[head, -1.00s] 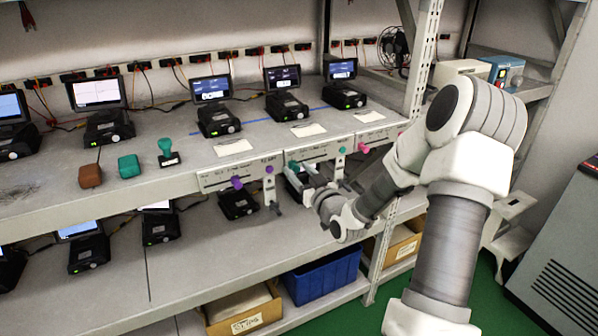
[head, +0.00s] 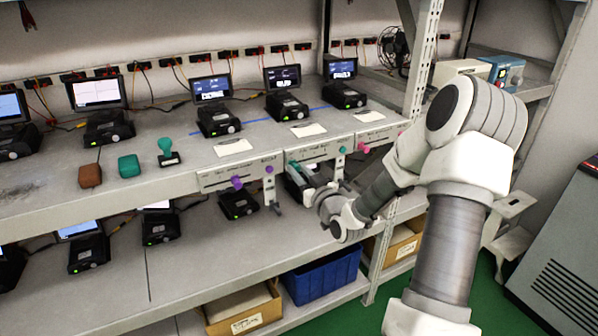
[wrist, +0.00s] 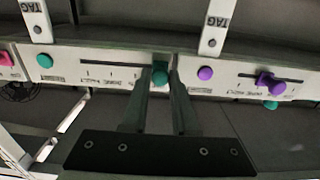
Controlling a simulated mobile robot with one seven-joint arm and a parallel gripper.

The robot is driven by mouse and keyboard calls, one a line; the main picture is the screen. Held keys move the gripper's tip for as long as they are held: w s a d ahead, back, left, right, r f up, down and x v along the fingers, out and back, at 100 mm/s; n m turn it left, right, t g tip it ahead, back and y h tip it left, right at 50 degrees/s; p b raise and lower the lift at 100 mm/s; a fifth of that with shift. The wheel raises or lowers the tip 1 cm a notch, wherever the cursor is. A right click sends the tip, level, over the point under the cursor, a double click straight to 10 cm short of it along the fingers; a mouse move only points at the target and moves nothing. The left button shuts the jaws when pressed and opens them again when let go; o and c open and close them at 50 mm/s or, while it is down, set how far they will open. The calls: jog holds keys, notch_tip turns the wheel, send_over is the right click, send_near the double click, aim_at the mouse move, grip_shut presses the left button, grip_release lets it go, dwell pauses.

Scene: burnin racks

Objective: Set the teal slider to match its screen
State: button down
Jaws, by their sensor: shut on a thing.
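The teal slider knob (wrist: 160,76) sits in a slot on the middle white front panel (wrist: 110,74), at the slot's right end in the wrist view. In the head view the knob (head: 294,166) is small, near the left end of its panel. My gripper (wrist: 161,84) is shut on the teal slider knob, one finger on each side. In the head view my gripper (head: 298,178) reaches the panel from the front. The middle screen (head: 283,78) stands behind this panel; its reading is too small to make out. A round teal knob (wrist: 44,60) sits on the same panel.
A purple slider (wrist: 270,82) and round purple knob (wrist: 205,73) are on the neighbouring panel. A pink knob (head: 364,148) is on the other side. Metal brackets (head: 269,186) hang near the panels.

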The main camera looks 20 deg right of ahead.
aim_at(303, 160)
dwell(0.7)
jog(key=d+b, duration=0.1)
jog(key=d, duration=0.2)
jog(key=shift+d, duration=0.3)
jog(key=c, duration=0.7)
grip_release()
jog(key=shift+a, duration=0.1)
jog(key=s, duration=1.7)
jog(key=shift+s+d+b, duration=0.2)
jog(key=shift+d+b, duration=0.15)
jog(key=shift+w, duration=0.1)
